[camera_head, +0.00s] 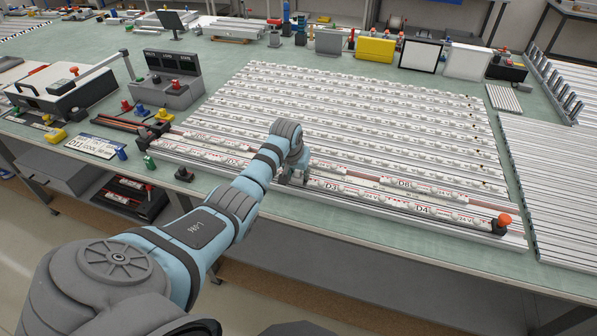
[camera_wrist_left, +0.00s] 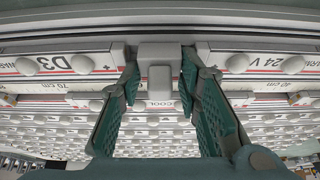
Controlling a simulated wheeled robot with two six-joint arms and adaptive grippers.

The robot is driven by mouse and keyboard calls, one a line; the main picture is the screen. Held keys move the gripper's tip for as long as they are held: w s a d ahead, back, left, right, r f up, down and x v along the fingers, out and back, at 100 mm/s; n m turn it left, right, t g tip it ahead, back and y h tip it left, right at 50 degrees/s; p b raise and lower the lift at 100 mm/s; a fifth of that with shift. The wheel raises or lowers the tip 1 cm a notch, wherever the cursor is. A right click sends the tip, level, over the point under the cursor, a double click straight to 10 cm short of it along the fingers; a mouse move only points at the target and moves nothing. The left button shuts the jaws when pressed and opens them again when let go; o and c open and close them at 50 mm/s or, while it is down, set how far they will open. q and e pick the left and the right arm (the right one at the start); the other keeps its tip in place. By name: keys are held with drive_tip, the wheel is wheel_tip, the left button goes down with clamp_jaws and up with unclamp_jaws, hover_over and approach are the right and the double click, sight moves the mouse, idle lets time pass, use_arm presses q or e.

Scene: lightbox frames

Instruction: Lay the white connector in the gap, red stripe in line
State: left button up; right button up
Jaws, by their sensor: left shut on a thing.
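In the head view my left gripper (camera_head: 291,178) is over the front row, hiding the connector. My right gripper is not in view.
Several parallel rows of white strips (camera_head: 350,98) lie behind on the green table (camera_head: 215,82). An orange-topped black end piece (camera_head: 502,223) stands at the front row's right end. A grey box with displays (camera_head: 170,80) stands back left; bare rails (camera_head: 555,190) lie right.

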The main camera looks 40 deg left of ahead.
use_arm(q)
drive_tip(key=o, duration=1)
drive_tip(key=shift+r, duration=0.15)
drive_tip(key=w+a+p+v, duration=0.1)
drive_tip(key=p+v, duration=0.2)
drive_tip(key=v, duration=0.4)
wheel_tip(320, 180, up, 6)
hover_over(296, 185)
drive_tip(key=s+d, duration=0.1)
drive_tip(key=s, duration=0.1)
drive_tip(key=shift+s, duration=0.2)
drive_tip(key=shift+f, duration=0.2)
